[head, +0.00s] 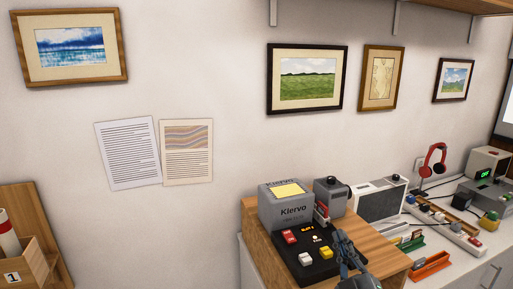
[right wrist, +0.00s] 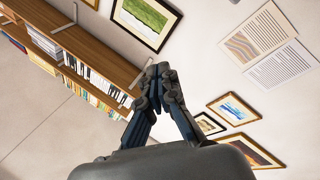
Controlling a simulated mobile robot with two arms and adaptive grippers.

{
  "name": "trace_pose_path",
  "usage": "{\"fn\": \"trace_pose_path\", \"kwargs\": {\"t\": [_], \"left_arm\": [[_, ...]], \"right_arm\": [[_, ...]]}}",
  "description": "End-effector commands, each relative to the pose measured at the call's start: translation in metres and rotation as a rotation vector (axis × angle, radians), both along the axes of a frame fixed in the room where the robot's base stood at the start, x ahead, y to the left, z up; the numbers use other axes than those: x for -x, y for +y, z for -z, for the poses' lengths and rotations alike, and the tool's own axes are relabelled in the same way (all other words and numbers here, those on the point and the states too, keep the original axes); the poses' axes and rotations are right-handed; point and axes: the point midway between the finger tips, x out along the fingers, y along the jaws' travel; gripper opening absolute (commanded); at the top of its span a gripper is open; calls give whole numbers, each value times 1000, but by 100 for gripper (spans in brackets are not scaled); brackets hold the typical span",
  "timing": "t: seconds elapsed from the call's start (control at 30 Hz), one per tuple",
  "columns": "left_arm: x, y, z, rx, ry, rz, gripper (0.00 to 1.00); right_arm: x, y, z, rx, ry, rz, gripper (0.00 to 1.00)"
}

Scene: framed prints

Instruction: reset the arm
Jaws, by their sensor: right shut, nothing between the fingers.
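My right gripper (head: 341,236) shows at the bottom of the head view, pointing up, in front of the wooden stand with the Klervo device. It also shows in the right wrist view (right wrist: 158,70), where its dark fingers meet at the tips with nothing between them. The right gripper is shut and empty. In the right wrist view the wall with prints and a shelf lie beyond the fingertips. My left gripper is in neither view.
The grey Klervo device (head: 284,208) and a black button box (head: 306,256) sit on the wooden stand (head: 262,252) by the right gripper. A red headset (head: 433,160) stands further right. Framed prints (head: 307,78) hang on the wall. A bookshelf (right wrist: 84,48) shows in the wrist view.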

Motion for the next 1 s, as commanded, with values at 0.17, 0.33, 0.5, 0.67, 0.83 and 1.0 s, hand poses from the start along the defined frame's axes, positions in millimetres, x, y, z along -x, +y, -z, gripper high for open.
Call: {"fn": "trace_pose_path", "kwargs": {"t": [0.17, 0.33, 0.5, 0.67, 0.83, 1.0], "left_arm": [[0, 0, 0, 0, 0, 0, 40], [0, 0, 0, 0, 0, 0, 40], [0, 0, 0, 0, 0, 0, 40], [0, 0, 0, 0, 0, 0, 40], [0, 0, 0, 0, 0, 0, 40], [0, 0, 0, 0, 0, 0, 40]], "right_arm": [[52, -55, 115, -304, 448, 234, 0], [128, -62, 206, -459, 865, 349, 0], [195, -50, 253, -527, 1163, 377, 0], [250, -34, 276, -559, 1381, 372, 0], [302, -18, 289, -574, 1583, 348, 0], [286, -18, 337, -567, 1587, 357, 0]]}}
